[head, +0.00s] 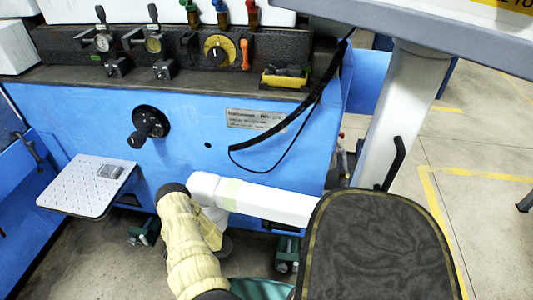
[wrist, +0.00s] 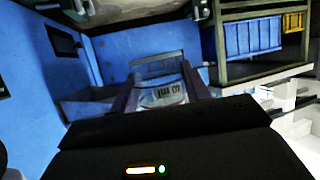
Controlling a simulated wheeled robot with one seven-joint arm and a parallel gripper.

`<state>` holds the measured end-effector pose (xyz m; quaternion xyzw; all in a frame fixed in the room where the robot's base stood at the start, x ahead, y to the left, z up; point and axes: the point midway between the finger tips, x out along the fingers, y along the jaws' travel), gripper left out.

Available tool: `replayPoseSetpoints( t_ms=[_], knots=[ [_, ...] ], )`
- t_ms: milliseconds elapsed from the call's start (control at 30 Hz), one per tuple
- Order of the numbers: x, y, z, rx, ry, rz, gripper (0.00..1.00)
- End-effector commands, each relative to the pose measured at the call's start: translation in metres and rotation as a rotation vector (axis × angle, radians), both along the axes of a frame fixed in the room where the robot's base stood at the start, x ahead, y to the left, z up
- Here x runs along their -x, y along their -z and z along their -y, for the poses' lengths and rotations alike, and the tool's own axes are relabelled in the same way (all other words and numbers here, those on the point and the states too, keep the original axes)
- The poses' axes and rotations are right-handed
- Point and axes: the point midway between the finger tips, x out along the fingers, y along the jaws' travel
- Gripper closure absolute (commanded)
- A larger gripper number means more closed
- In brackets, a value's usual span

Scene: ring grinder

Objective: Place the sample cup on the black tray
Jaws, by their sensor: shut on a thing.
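The sample cup (wrist: 170,92) looks like a clear cup with a printed label. In the wrist view it sits between the two fingers of my gripper (wrist: 163,92), which is shut on it. The cup's lower part is hidden behind my gripper's dark body. A black, round-cornered surface with an olive rim (head: 375,245) fills the lower right of the head view and looks like the black tray. Nothing is seen on its visible part. My gripper and the cup cannot be made out in the head view.
The blue grinder (head: 90,125) stands ahead, with levers and a black hand knob (head: 149,124). A white perforated shelf (head: 70,195) juts out at left with a small grey object (head: 110,171). A black cable (head: 290,125) hangs down its front. Blue bins (wrist: 246,40) show in the wrist view.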

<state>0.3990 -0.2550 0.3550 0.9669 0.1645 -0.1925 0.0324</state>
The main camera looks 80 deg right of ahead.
Motion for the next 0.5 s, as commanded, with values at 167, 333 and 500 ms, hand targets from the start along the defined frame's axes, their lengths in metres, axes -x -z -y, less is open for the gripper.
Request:
replayPoseSetpoints(
  t_ms=[167,333,500],
  knots=[
    [0.004,0.038,-0.003,-0.001,-0.009,0.000,0.75],
    [0.008,0.070,-0.006,0.000,-0.021,0.000,0.75],
    [0.012,0.103,-0.009,-0.001,-0.031,0.000,0.75]
  ],
)
